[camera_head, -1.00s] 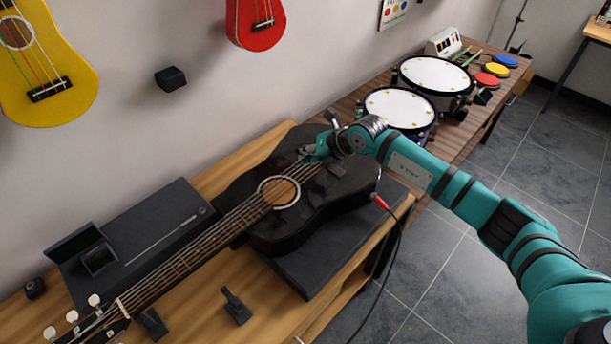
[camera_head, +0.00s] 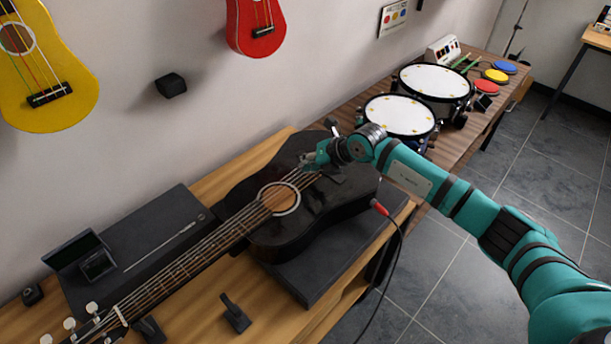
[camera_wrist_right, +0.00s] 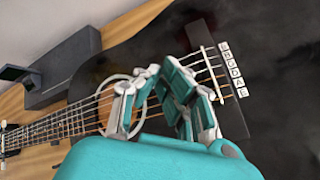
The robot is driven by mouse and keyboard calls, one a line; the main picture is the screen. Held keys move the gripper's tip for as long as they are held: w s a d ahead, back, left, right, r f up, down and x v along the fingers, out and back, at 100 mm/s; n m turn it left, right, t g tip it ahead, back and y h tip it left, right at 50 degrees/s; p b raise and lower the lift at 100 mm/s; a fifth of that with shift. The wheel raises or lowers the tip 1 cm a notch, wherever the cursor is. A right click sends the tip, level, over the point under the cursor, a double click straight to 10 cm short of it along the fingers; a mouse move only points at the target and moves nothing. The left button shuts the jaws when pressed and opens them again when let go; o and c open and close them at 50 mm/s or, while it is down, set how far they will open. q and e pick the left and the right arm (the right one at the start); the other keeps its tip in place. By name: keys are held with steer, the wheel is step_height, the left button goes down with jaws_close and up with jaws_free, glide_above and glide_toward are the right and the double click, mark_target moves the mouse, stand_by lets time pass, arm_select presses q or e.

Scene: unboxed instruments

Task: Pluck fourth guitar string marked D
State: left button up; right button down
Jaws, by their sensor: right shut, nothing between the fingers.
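A black acoustic guitar (camera_head: 325,212) lies on its back on a dark flat stand, with its neck toward the lower left. Its strings (camera_head: 225,235) run over the round sound hole (camera_head: 279,198) to the bridge. In the right wrist view, a row of small white letter tiles stands beside the bridge, and one reads D (camera_wrist_right: 235,73). My right gripper (camera_head: 308,160) is shut and empty over the strings, between the sound hole and the bridge. In the wrist view its fingers (camera_wrist_right: 163,78) hide part of the strings. I cannot tell whether they touch a string. My left gripper is not in view.
Two drums (camera_head: 400,114) stand on the table behind, right of the guitar. A red-tipped cable (camera_head: 380,207) hangs at the guitar's right side. A small black stand (camera_head: 235,313) and a dark case (camera_head: 135,245) flank the neck. Yellow and red ukuleles (camera_head: 255,25) hang on the wall.

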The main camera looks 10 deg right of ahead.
mark_target(308, 174)
steer(key=shift+f, duration=0.1)
stand_by(0.4)
steer(key=shift+f+b, duration=0.3)
steer(key=shift+f, duration=0.05)
steer(key=shift+f, duration=0.3)
stand_by(0.5)
steer(key=shift+r, duration=0.1)
steer(key=shift+r+p, duration=0.4)
steer(key=shift+r, duration=0.25)
steer(key=shift+r, duration=0.1)
step_height(308, 174, up, 5)
steer(key=p, duration=0.4)
stand_by(0.4)
